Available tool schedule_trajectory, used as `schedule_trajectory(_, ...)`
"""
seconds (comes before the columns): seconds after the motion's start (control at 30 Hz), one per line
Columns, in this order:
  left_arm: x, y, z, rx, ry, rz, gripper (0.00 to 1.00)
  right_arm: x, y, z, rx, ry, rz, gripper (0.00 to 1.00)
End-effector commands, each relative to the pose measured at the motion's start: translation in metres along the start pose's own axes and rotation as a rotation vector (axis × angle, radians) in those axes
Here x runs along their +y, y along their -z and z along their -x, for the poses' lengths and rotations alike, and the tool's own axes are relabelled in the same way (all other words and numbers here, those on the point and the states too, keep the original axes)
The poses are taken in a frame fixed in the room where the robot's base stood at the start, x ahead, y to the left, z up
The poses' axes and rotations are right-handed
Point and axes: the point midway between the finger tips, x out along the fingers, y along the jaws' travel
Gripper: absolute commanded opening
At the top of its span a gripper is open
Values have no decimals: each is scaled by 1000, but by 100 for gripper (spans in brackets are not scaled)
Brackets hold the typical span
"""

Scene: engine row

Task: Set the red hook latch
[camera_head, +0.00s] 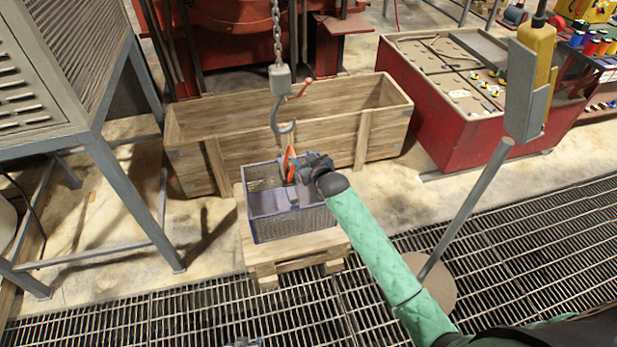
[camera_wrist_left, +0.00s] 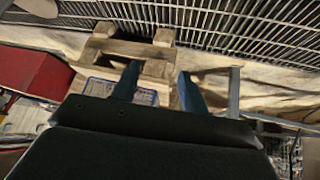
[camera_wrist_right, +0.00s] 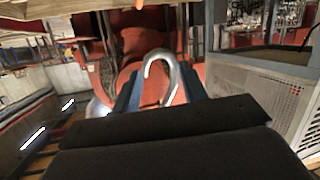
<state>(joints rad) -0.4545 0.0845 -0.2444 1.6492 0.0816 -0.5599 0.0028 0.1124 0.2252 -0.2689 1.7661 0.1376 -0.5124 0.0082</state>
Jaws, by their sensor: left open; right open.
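A grey crane hook (camera_head: 284,122) hangs from a chain and block over a wire basket. The red latch (camera_head: 300,89) is a thin lever beside the hook's upper shank, pointing up and right. My right gripper (camera_head: 300,168) is below and slightly right of the hook, over the basket. In the right wrist view its fingers (camera_wrist_right: 160,95) are apart, with the hook (camera_wrist_right: 163,75) showing beyond and between them; I cannot make out the latch there. My left gripper (camera_wrist_left: 157,88) is open with nothing between its fingers, facing the pallet; only a sliver shows at the head view's bottom edge.
The blue-grey basket (camera_head: 290,225) stands on a wooden pallet (camera_head: 262,255); an orange piece (camera_head: 288,160) shows beside my right gripper. A long wooden crate (camera_head: 235,155) is behind. A red chest (camera_head: 435,125) and a post with a yellow pendant (camera_head: 538,65) stand at right.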

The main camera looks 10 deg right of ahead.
Motion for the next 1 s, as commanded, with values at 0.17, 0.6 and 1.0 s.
schedule_trajectory(0.17,-16,-9,13,-73,29,-5,44,49,105,-13,85,-30,16,43)
schedule_trajectory(0.6,-63,-148,6,-382,101,-10,44,118,172,-32,210,-50,-94,43)
schedule_trajectory(1.0,-69,-180,7,-452,113,-21,44,119,185,-43,272,-29,-189,43)
